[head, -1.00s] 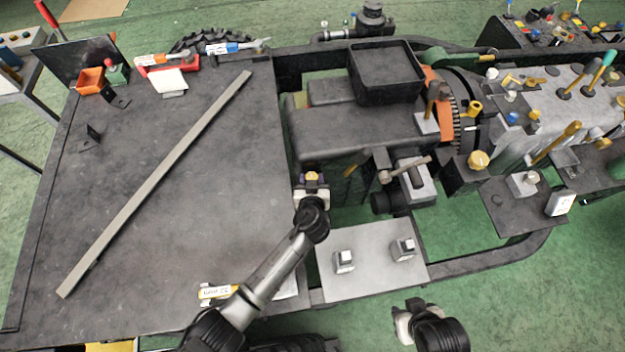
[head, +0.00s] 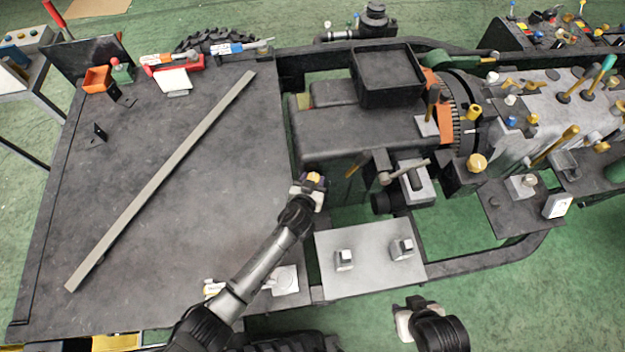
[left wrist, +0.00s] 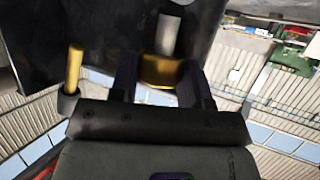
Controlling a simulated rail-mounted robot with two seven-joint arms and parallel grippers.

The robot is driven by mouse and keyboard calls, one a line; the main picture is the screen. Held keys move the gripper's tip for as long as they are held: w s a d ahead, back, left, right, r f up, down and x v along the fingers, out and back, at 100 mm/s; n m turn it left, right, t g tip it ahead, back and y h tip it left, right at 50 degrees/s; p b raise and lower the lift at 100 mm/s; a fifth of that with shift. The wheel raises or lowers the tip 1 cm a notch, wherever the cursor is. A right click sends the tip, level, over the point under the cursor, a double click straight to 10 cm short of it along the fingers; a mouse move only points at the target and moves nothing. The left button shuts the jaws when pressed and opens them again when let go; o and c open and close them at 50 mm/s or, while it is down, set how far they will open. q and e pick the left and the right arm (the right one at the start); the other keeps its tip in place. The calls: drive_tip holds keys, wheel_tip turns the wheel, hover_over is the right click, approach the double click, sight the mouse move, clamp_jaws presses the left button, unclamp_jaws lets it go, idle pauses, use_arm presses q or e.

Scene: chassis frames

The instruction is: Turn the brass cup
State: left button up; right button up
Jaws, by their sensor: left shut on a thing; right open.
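The brass cup (left wrist: 162,70) sits between the dark fingers of my left gripper (left wrist: 158,82) in the left wrist view. A grey cylindrical stem rises behind it there. In the head view only a small yellow bit of the cup (head: 316,178) shows at the tip of my left gripper (head: 310,184), by the dark machine's near left corner. The gripper is shut on the cup, and its fingers hide the cup's sides. My right gripper (head: 406,318) is open and empty at the bottom of the head view, apart from the machine.
A brass rod (left wrist: 75,68) stands left of the gripper in the left wrist view. The dark machine (head: 350,132) lies right of the table (head: 215,200), which carries a long grey bar (head: 160,180). A grey plate with two blocks (head: 372,275) lies nearer.

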use_arm(q)
drive_tip(key=o, duration=0.8)
drive_tip(key=shift+c, duration=0.2)
drive_tip(key=shift+o, duration=0.9)
drive_tip(key=shift+d, duration=0.1)
drive_tip(key=shift+f, duration=0.1)
